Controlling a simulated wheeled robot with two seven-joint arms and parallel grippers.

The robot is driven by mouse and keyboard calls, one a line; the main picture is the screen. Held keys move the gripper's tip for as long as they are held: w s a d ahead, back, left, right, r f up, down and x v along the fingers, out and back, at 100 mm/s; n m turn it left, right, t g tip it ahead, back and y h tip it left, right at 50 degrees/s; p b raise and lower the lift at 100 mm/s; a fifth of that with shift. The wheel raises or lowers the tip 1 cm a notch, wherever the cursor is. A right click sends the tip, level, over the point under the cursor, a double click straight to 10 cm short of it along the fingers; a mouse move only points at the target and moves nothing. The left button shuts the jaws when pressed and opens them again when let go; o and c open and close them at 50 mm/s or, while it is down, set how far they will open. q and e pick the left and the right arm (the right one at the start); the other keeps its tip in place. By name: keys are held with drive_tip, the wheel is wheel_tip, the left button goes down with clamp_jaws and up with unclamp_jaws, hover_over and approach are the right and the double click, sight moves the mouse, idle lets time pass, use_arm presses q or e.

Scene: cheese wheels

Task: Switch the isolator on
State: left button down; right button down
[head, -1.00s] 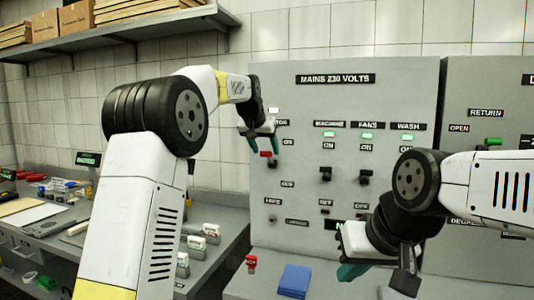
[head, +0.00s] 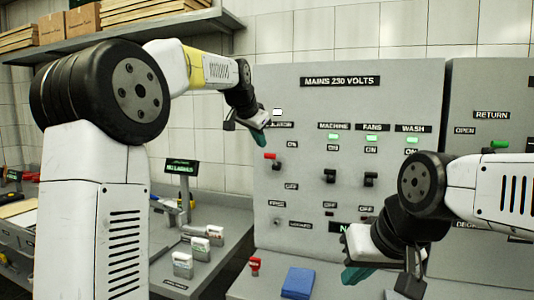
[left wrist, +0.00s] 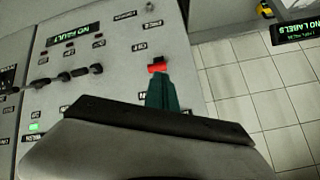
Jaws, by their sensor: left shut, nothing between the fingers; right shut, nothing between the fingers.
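The isolator's red lever (head: 271,156) is at the left of the grey panel (head: 400,92), below a partly hidden label. It sits near the ON label and well above OFF, and appears raised. A white lamp (head: 277,112) is above it. My left gripper (head: 259,138) is shut and empty, just up and left of the lever. In the left wrist view its teal fingers (left wrist: 162,94) line up with the red lever (left wrist: 157,67); I cannot tell whether they touch. My right gripper (head: 356,273) is shut and empty, low in front of the panel.
Black machine (head: 329,175) and fans (head: 370,179) switches are to the right, with green lamps above. My right arm hides the wash switch. A blue block (head: 298,282) and a small red-topped item (head: 255,265) lie below the panel. A shelf (head: 160,26) is at upper left.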

use_arm(q)
drive_tip(key=s+a+m+t, duration=0.1)
drive_tip(key=s+a+m, duration=0.1)
drive_tip(key=s+m, duration=0.8)
drive_tip(key=m, duration=0.3)
approach(273, 160)
drive_tip(key=shift+w+f, duration=1)
drive_tip(key=shift+f, duration=0.9)
drive_tip(key=shift+a, duration=0.1)
